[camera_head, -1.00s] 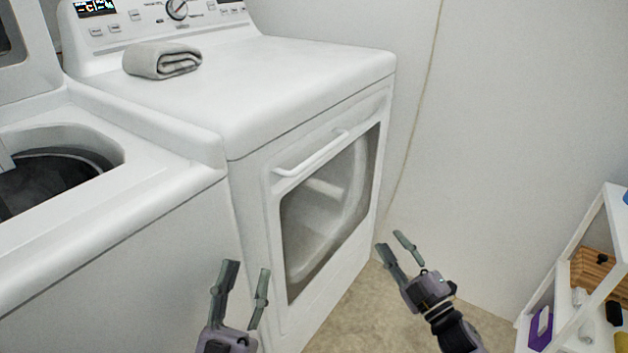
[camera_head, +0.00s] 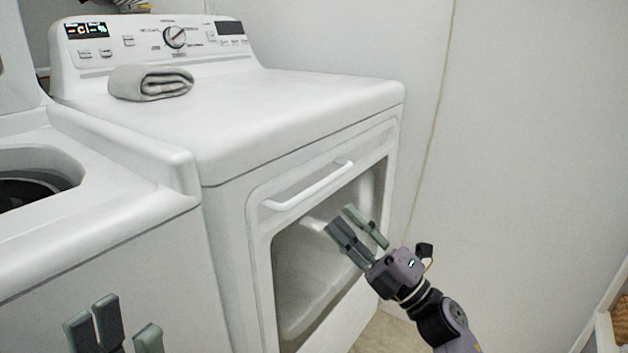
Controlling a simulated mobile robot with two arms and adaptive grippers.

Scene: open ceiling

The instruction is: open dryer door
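The white dryer (camera_head: 290,115) stands in the middle, its front facing right.
A white washer (camera_head: 90,215) with its lid up stands left of the dryer. A folded grey towel (camera_head: 150,83) lies on the dryer top. A plain wall (camera_head: 530,130) is at the right, and part of a white shelf (camera_head: 606,330) shows at the lower right.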

